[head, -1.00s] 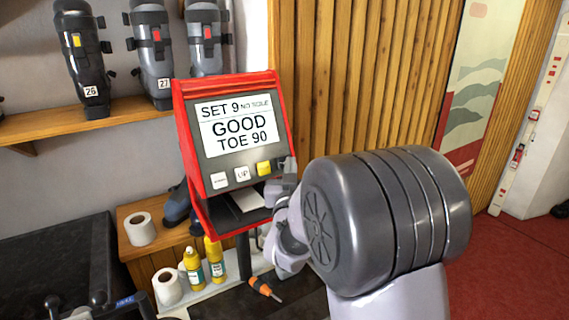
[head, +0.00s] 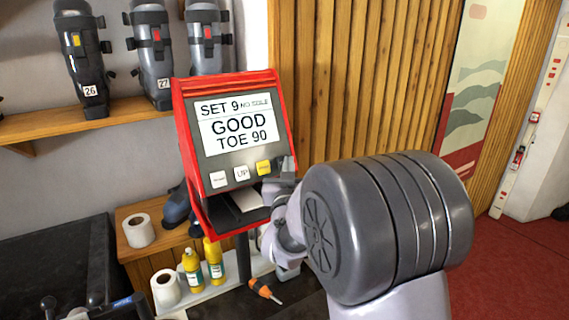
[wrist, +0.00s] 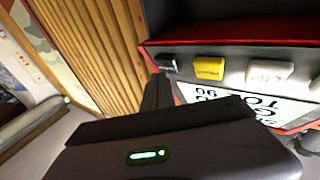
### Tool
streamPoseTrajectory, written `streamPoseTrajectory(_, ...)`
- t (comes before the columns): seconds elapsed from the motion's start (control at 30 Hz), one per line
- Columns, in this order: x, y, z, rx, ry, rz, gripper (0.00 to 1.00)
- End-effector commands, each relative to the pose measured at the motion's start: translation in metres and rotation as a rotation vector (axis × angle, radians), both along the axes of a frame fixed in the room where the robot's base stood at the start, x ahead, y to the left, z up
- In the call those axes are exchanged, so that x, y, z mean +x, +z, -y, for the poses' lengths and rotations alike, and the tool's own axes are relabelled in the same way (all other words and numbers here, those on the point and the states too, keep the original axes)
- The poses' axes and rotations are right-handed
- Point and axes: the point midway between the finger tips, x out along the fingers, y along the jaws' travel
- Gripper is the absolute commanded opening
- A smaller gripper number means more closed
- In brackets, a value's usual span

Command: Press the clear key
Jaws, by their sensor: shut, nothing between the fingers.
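A red-framed machine (head: 184,137) carries a lit screen (head: 236,123) reading SET 9, GOOD, TOE 90. Below it is a row of keys: a white key (head: 219,179), a white UP key (head: 242,173) and a yellow key (head: 263,167). The wrist view shows this row turned over, with the yellow key (wrist: 208,68), the UP key (wrist: 269,72) and a dark key (wrist: 165,65) at the row's end. I cannot read which is the clear key. My gripper (head: 282,172) is shut and empty near the dark key's end, which it hides in the head view. Contact cannot be told.
A slot with a pale paper (head: 247,200) lies under the keys. Yellow bottles (head: 214,262), paper rolls (head: 139,230) and an orange-handled screwdriver (head: 263,290) stand or lie below. Boots (head: 152,55) sit on a wooden shelf (head: 60,122). Slatted wood (head: 350,80) is behind.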

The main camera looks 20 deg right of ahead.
Motion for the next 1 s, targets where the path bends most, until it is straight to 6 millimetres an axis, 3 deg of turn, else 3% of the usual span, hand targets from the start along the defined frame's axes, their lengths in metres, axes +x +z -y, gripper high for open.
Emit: streamPoseTrajectory(1.0, 0.0067, -0.0036, -0.0013, 0.0, 0.0, 0.0, 0.0)
